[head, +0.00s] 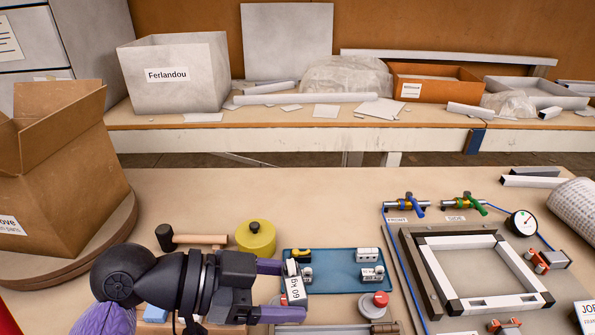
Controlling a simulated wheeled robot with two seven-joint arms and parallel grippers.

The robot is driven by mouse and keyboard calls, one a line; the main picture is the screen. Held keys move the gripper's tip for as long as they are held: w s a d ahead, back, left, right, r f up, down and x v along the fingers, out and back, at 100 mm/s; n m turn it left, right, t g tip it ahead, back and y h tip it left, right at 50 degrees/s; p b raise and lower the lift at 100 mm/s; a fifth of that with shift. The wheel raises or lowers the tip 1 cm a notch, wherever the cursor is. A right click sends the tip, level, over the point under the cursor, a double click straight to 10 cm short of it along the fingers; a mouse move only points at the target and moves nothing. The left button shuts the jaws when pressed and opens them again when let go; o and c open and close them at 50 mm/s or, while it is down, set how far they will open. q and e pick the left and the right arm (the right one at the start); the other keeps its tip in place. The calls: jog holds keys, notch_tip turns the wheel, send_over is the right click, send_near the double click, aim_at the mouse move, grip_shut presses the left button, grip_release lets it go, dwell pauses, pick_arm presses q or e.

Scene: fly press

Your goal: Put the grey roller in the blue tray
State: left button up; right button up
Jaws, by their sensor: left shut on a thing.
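My left gripper (284,290) comes in from the lower left, its two purple fingers pointing right at the blue tray's left edge. It is shut on a pale piece (296,291) with a printed label, which appears to be the grey roller; the fingers and wrist partly hide it. The blue tray (335,283) lies flat on the table just right of the fingertips. I cannot tell whether the held piece touches the tray. My right gripper is not in view.
A red-topped piece (374,304) is in front of the tray. A square frame fixture (475,270) fills the right side. A cardboard box (60,180) stands far left. The table behind the tray is clear.

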pick_arm(q)
jog(key=a+r+n+t+y+p, duration=0.2)
jog(key=a+r+n+t+p, duration=0.3)
jog(key=a+r+p, duration=0.55)
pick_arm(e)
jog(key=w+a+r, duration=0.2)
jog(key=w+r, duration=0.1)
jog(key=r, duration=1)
pick_arm(q)
jog(key=shift+y, duration=0.4)
jog(key=shift+w+a+f+b, duration=0.1)
jog(key=shift+a+f+b, duration=0.2)
jog(key=shift+f+b, duration=0.55)
jog(key=shift+w+a+f+b, duration=0.15)
jog(key=shift+a+f+b, duration=0.15)
jog(key=shift+f+b, duration=0.55)
jog(key=shift+w+a+f+b, duration=0.1)
jog(key=shift+a+f+b, duration=0.2)
jog(key=shift+f+b, duration=0.5)
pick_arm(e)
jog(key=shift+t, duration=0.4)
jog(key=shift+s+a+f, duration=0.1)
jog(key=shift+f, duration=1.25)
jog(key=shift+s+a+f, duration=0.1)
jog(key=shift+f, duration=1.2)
pick_arm(q)
jog(key=shift+r, duration=0.1)
